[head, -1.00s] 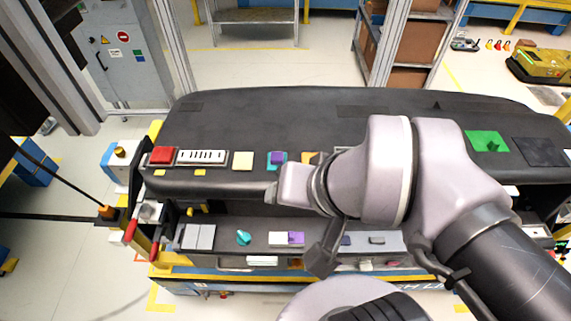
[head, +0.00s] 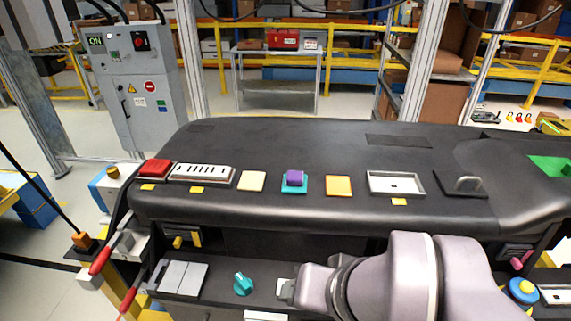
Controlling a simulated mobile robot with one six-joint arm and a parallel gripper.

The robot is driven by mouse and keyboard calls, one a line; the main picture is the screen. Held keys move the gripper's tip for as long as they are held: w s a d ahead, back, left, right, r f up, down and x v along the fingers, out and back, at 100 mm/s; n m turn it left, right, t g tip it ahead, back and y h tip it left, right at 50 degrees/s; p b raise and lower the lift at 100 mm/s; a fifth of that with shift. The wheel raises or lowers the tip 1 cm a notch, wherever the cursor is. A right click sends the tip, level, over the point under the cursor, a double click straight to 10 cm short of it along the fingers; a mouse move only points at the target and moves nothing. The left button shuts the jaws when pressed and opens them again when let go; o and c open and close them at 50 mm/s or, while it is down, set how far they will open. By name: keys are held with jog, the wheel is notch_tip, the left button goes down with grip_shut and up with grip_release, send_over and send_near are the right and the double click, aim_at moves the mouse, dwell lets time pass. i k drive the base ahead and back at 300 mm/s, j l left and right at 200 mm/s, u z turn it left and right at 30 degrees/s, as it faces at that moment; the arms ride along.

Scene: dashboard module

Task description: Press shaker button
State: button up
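The dashboard module has several button-like parts on its black top, and no label tells me which is the shaker button. A red button (head: 155,168) sits at the far left of the top. A purple block (head: 294,178) sits on a teal base (head: 294,189) near the middle.
A slotted white panel (head: 202,173), cream tile (head: 252,181), orange tile (head: 339,186) and framed white recess (head: 396,183) line the top. A teal knob (head: 242,284) and grey rocker (head: 184,278) are on the shelf. A grey cabinet (head: 135,85) stands behind left.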

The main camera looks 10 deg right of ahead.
aim_at(526, 287)
jog(key=k+z, duration=0.1)
jog(key=z, duration=0.3)
jog(key=k+l+z, duration=0.1)
jog(key=z, duration=0.3)
jog(key=l+z, duration=0.15)
jog(key=z, duration=0.25)
jog(key=k+l+z, duration=0.1)
jog(key=z, duration=0.3)
